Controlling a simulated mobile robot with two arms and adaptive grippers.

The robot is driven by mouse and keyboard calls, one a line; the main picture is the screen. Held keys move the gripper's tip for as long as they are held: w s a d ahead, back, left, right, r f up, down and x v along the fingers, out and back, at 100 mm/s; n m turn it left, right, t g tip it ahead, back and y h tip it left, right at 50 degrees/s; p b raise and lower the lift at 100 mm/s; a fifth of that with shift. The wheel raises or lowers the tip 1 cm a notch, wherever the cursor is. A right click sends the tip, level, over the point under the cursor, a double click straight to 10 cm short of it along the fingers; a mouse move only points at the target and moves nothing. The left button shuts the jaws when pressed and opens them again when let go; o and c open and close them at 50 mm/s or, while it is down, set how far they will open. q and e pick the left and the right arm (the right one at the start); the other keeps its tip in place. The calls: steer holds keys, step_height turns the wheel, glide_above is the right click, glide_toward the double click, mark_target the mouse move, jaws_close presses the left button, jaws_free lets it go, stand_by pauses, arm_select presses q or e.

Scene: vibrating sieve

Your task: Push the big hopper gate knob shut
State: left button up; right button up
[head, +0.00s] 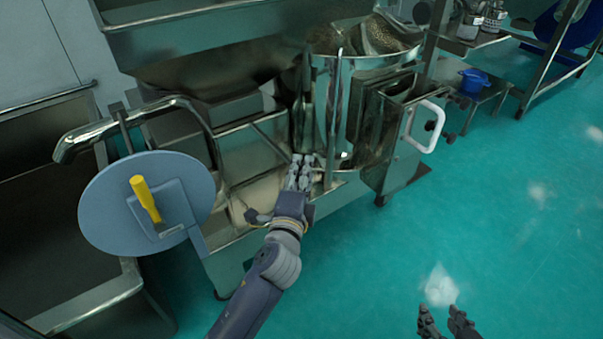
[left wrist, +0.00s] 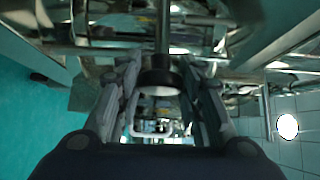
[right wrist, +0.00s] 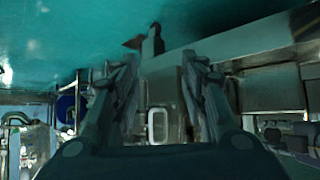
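In the left wrist view a metal rod ends in a dark round knob (left wrist: 159,79) with a pale end face, which looks like the hopper gate knob. It appears between the spread fingers of my left gripper (left wrist: 160,100); I cannot tell whether they touch it. In the head view my left gripper (head: 300,172) is at the front of the steel machine, below the big hopper (head: 200,45); the knob cannot be made out there. My right gripper (head: 447,320) is open and empty over the floor at the bottom right, and its spread fingers show in the right wrist view (right wrist: 160,95).
A blue-grey disc with a yellow handle (head: 145,198) stands left of my left arm. A steel box with a white handle (head: 427,127) is right of my left gripper. A blue container (head: 474,80) sits on a low shelf behind. The green floor (head: 480,220) at right is clear.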

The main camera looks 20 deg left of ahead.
mark_target(282, 152)
arm_select(q)
jaws_close()
steer(key=shift+w+a, duration=0.1)
steer(key=shift+a, duration=0.05)
steer(key=w+a, duration=0.1)
steer(key=a, duration=0.1)
steer(key=w+a+p, duration=0.1)
steer(key=w+a, duration=0.1)
steer(key=w+a+p, duration=0.1)
steer(key=a, duration=0.1)
steer(key=shift+w, duration=0.4)
steer(key=shift+a+r, duration=0.1)
steer(key=shift+a, duration=0.05)
arm_select(e)
steer(key=s+d+f+g, duration=0.1)
steer(key=s+f+g, duration=0.1)
steer(key=s, duration=0.3)
steer(key=s+d+f+g+h, duration=0.1)
steer(key=s+d+f+g, duration=0.1)
steer(key=s, duration=0.4)
steer(key=shift+d+f+g+h, duration=0.3)
steer(key=shift+f+g, duration=0.25)
steer(key=shift+g, duration=0.45)
arm_select(q)
steer(key=o, duration=1)
jaws_free()
steer(key=shift+w, duration=0.15)
steer(key=shift+c, duration=0.2)
arm_select(e)
steer(key=shift+w, duration=0.1)
